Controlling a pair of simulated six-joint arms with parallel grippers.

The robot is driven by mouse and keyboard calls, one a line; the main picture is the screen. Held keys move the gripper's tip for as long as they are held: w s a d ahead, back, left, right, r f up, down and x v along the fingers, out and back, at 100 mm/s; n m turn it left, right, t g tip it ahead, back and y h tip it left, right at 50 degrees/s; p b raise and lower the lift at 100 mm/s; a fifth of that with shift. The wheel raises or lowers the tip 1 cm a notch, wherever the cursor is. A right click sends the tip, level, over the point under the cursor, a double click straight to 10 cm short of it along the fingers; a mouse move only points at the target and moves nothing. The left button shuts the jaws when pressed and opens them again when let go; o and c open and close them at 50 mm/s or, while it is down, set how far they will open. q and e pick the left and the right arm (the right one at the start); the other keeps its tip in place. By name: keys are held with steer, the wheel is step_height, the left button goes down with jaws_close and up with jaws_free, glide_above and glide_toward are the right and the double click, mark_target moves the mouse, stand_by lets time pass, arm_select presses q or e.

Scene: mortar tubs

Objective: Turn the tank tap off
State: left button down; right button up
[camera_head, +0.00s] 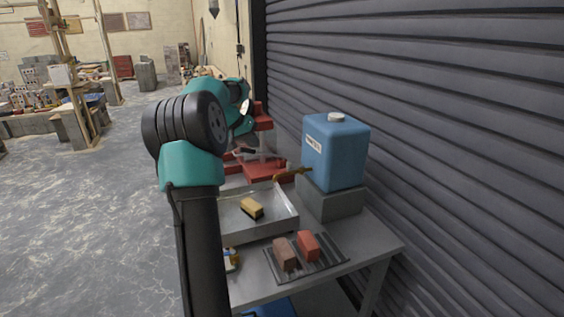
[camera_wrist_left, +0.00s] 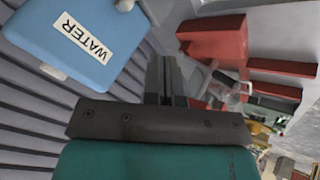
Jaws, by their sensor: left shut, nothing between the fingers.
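The blue water tank (camera_head: 335,155) stands on a grey block on the bench, its label facing left. It also shows in the left wrist view (camera_wrist_left: 95,62), with the word WATER readable. A brass tap (camera_head: 291,174) sticks out low on the tank's left side, over the metal tray; I cannot tell how its handle is turned. I cannot make out the tap in the left wrist view. My left gripper (camera_wrist_left: 166,80) is shut and empty, its fingers apart from the tank. My right gripper is not in view.
The metal tray (camera_head: 231,222) holds a yellow and black sponge (camera_head: 251,208). A reddish brick (camera_head: 308,245) and a brown one (camera_head: 285,253) lie on a dark rack in front. Red stands (camera_wrist_left: 213,38) and a clear item (camera_wrist_left: 222,87) are behind the tray. A grey shutter (camera_head: 440,130) closes the right side.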

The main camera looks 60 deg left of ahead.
arm_select(q)
steer(key=shift+f, duration=0.1)
steer(key=x, duration=0.3)
steer(key=w+d+x, duration=0.1)
steer(key=x, duration=0.3)
steer(key=d+r+x, duration=0.1)
steer(key=x, duration=0.3)
steer(key=shift+w, duration=0.25)
steer(key=shift+w+d+f, duration=0.1)
steer(key=shift+w+d, duration=0.25)
steer(key=shift+d, duration=0.1)
steer(key=shift+s, duration=0.1)
